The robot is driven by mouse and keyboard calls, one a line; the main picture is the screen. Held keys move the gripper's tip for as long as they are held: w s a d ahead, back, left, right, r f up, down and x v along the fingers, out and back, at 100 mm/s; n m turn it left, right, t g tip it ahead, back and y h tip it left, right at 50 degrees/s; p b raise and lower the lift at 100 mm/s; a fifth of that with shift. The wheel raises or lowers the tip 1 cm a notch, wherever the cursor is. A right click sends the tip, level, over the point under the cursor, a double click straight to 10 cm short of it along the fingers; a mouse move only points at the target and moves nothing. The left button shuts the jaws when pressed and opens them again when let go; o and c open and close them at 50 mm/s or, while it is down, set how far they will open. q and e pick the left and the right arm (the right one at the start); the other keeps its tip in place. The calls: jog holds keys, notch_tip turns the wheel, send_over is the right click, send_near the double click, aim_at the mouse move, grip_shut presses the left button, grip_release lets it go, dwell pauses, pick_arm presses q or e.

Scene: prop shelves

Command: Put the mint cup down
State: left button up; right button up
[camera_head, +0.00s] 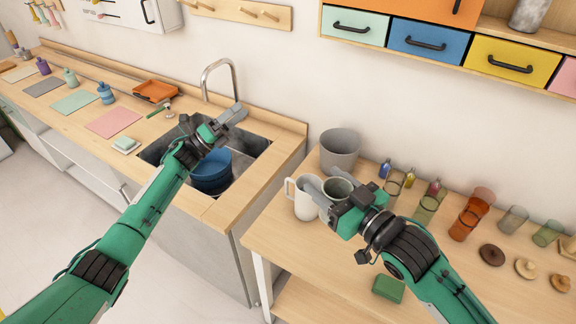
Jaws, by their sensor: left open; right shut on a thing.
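The mint cup (337,186) is at the left part of the wooden table, seen from above with its dark inside showing. My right gripper (322,188) is shut on it, and the gripper hides part of its side. I cannot tell whether its base touches the table. A white mug (304,204) with a handle stands just left of it, very close to the gripper's fingers. My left gripper (236,114) is open and empty above the sink.
A grey bin (340,149) stands behind the cup. Several small bottles and see-through glasses (470,218) stand to the right. A green block (388,289) lies near the table's front. The sink (255,150) holds a blue pot (212,172). Bare table lies in front of the mug.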

pick_arm(q)
jog(key=s+d+m+g+y, duration=0.2)
jog(key=s+d+m+g, duration=0.6)
jog(key=s, duration=0.1)
jog(key=s+d+m+g+y, duration=0.2)
jog(key=s+d+m+g, duration=0.5)
jog(key=s+m+g, duration=0.1)
jog(key=s+d+m+g+y, duration=0.3)
jog(key=s+d+m+g, duration=0.5)
jog(key=s, duration=0.2)
jog(key=shift+s+d+f+m, duration=0.25)
jog(key=shift+s+d+m, duration=0.05)
jog(key=shift+s, duration=0.05)
jog(key=c, duration=1.1)
jog(key=shift+c, duration=0.3)
pick_arm(e)
jog(key=o, duration=1.1)
jog(key=shift+o, duration=0.2)
